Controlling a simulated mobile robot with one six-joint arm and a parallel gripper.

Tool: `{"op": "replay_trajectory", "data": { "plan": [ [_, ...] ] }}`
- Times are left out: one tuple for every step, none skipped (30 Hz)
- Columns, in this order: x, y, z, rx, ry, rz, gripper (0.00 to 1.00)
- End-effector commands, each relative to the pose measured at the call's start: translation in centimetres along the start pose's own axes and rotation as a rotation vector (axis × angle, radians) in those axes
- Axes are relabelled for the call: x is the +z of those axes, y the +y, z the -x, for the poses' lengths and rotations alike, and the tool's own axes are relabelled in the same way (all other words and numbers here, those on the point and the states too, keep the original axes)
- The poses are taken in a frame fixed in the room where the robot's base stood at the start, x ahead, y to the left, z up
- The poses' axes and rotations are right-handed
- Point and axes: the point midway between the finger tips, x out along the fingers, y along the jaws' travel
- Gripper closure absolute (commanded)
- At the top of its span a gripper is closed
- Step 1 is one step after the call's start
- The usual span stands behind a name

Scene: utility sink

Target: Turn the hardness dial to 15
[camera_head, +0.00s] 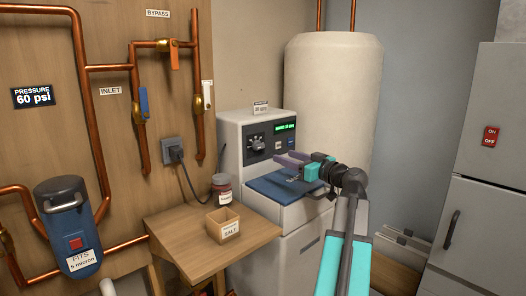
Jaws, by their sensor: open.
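The hardness dial appears to be the dark round knob (257,143) on the black front panel of the white softener unit (231,140). Its pointer setting is too small to read. A small green display (285,127) glows to the right of the knob, its text unclear. My gripper (282,160) is open and empty, in front of the panel and above the blue lid (272,187). Its fingers point left, below and to the right of the knob, and do not appear to touch it.
A wooden shelf (190,236) at lower left holds a jar (221,188) and an open salt box (223,226). A large white tank (333,85) stands behind. Copper pipes with valves and a blue filter housing (66,225) are on the left. A grey cabinet (480,170) stands at right.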

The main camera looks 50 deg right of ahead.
Motion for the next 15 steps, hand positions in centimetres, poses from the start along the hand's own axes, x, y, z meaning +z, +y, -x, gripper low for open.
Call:
{"op": "replay_trajectory", "data": {
  "plan": [
    [0.0,0.1,-0.6,-0.001,0.000,0.000,0.51],
    [0.0,0.1,-1.0,-0.002,0.000,0.000,0.51],
    [0.0,0.1,-1.5,-0.003,0.000,0.000,0.51],
    [0.0,0.1,-1.9,-0.002,0.000,0.000,0.51],
    [0.0,0.1,-2.2,-0.001,0.000,-0.001,0.51],
    [0.0,0.1,-2.8,-0.001,0.000,-0.001,0.51],
    [0.0,0.1,-3.3,-0.002,0.000,-0.001,0.51],
    [0.0,0.1,-3.7,-0.002,0.000,-0.001,0.51],
    [0.0,0.1,-4.2,-0.002,0.000,0.000,0.51],
    [0.0,0.2,-4.7,-0.001,0.000,0.000,0.51],
    [0.0,0.2,-5.1,-0.001,0.000,0.000,0.51],
    [0.0,0.1,-5.7,-0.001,-0.001,0.000,0.51],
    [0.0,0.2,-6.1,-0.001,-0.001,0.000,0.51],
    [0.0,0.2,-6.5,-0.001,-0.001,0.000,0.51],
    [0.0,0.2,-7.1,0.000,-0.001,0.000,0.51]
  ]
}}
